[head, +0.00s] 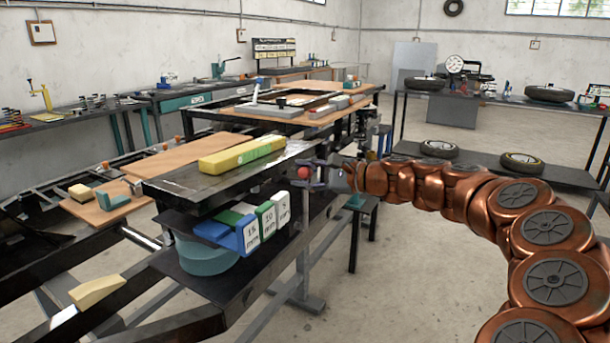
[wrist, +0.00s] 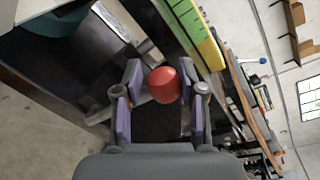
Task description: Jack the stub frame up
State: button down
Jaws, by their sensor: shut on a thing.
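A round red knob (head: 303,173) stands at the right end of the near black bench-like frame (head: 180,186). I cannot tell for sure which part here is the stub frame. My gripper (head: 318,172) reaches in from the right, with its fingers at the knob. In the wrist view the red knob (wrist: 164,85) sits between the two purple-grey fingers (wrist: 163,82), and they are shut on it. What the knob is fixed to is largely hidden behind the fingers and the knob.
A yellow-green bar (head: 242,153) lies on the near frame's top. Blue, green and white marked blocks (head: 246,228) sit below its front edge, above a teal cylinder (head: 207,257). Black rails (head: 120,292) run at lower left.

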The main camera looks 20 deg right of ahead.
jog(key=c, duration=0.9)
grip_release()
jog(key=shift+f, duration=0.35)
jog(key=shift+o, duration=1.3)
jog(key=shift+r, duration=0.15)
jog(key=shift+d, duration=0.1)
jog(key=v, duration=1.2)
